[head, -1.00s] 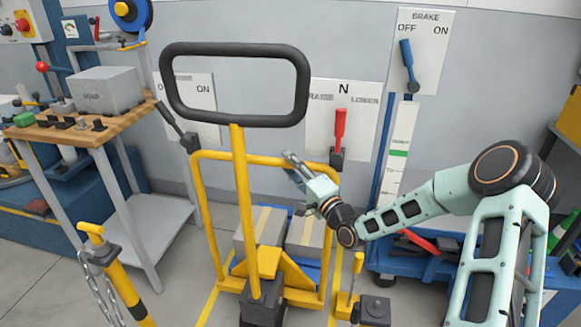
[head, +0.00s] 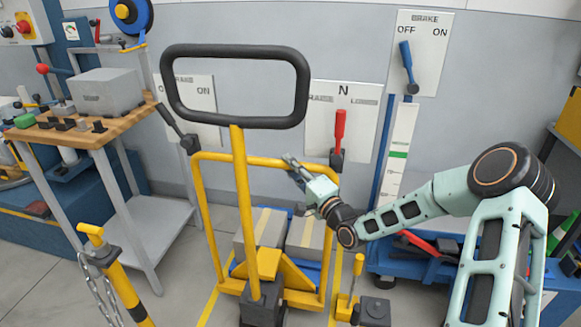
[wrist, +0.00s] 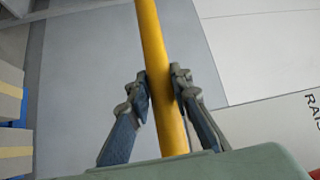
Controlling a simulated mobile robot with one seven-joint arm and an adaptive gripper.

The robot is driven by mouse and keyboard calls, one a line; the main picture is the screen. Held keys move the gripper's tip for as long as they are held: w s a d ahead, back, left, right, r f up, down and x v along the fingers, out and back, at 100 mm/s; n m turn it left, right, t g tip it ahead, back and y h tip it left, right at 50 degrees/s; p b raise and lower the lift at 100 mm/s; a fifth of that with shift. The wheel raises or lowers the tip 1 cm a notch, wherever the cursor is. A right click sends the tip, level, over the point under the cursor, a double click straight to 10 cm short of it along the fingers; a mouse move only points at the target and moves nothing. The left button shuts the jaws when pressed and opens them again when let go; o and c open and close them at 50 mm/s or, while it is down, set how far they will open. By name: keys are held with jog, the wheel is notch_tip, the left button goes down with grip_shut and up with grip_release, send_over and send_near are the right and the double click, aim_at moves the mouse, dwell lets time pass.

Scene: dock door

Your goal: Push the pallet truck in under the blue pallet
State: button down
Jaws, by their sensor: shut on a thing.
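The pallet truck is a yellow frame (head: 202,215) with a tall yellow tiller and a black loop handle (head: 237,121). It stands upright in the middle of the head view. My gripper (head: 291,160) is at the right part of the frame's top rail. In the wrist view my gripper (wrist: 160,80) has its two fingers on either side of a yellow bar (wrist: 166,60), shut on it. The blue pallet (head: 313,272) shows behind the frame, under grey boxes (head: 305,232) with yellow tape. The truck's frame and tiller base hide much of the pallet and the forks.
A wooden-topped bench (head: 88,130) stands at the left. A yellow post (head: 121,288) with a chain is at the front left, and a small yellow lever (head: 357,268) at the right. Yellow floor lines (head: 209,308) run beside the truck. Lever panels hang on the wall behind.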

jog(key=shift+w+d+r, duration=0.1)
jog(key=shift+w+d, duration=0.05)
jog(key=shift+w, duration=0.3)
jog(key=shift+w+d+r, duration=0.1)
jog(key=shift+w+d, duration=0.05)
jog(key=shift+w, duration=0.3)
jog(key=c, duration=1.7)
grip_release()
jog(key=shift+w+f, duration=0.1)
jog(key=shift+c, duration=0.2)
jog(key=v, duration=1.2)
jog(key=shift+a+f, duration=0.1)
jog(key=shift+a, duration=0.05)
